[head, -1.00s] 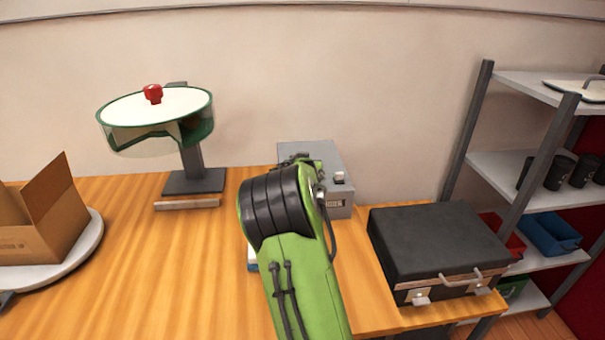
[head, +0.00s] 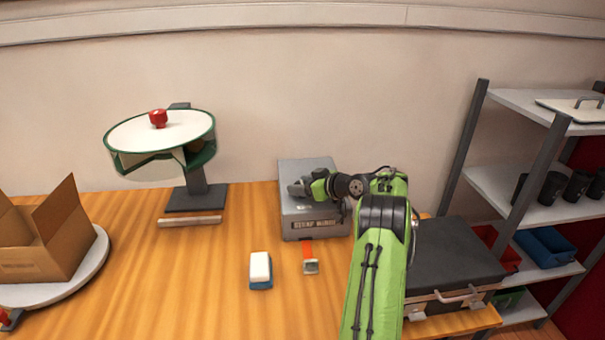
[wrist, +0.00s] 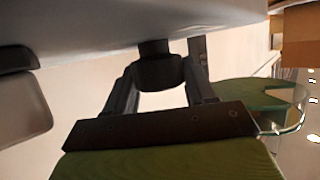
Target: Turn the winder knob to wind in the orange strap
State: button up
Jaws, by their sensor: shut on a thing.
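The grey strap winder box (head: 292,222) stands on the table near the wall, with a label on its front. A short orange strap (head: 307,250) comes out below the label and ends in a metal buckle (head: 311,267) on the table. My gripper (head: 299,188) is over the top of the winder, with my green arm reaching in from the right. In the wrist view my gripper (wrist: 160,84) has its two fingers on either side of the dark winder knob (wrist: 158,72), shut on it. The hand hides the knob in the head view.
A white and blue block (head: 261,271) lies left of the strap. A round green-rimmed stand with a red knob (head: 158,119) and a cardboard box (head: 45,250) are further left. A black case (head: 455,255) and a shelf (head: 505,190) are right. The table's middle left is clear.

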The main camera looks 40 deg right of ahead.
jog(key=n+y+p, duration=0.1)
jog(key=p, duration=0.1)
jog(key=shift+r+p, duration=0.2)
jog(key=shift+p, duration=0.1)
jog(key=shift+f+n+g+y+p, duration=0.2)
jog(key=shift+n+g+y+p, duration=0.15)
jog(key=shift+y+p, duration=0.2)
jog(key=o, duration=0.9)
jog(key=shift+o, duration=0.2)
jog(key=p+v, duration=0.1)
jog(key=v, duration=1.4)
jog(key=shift+s, duration=0.3)
jog(key=shift+d, duration=0.1)
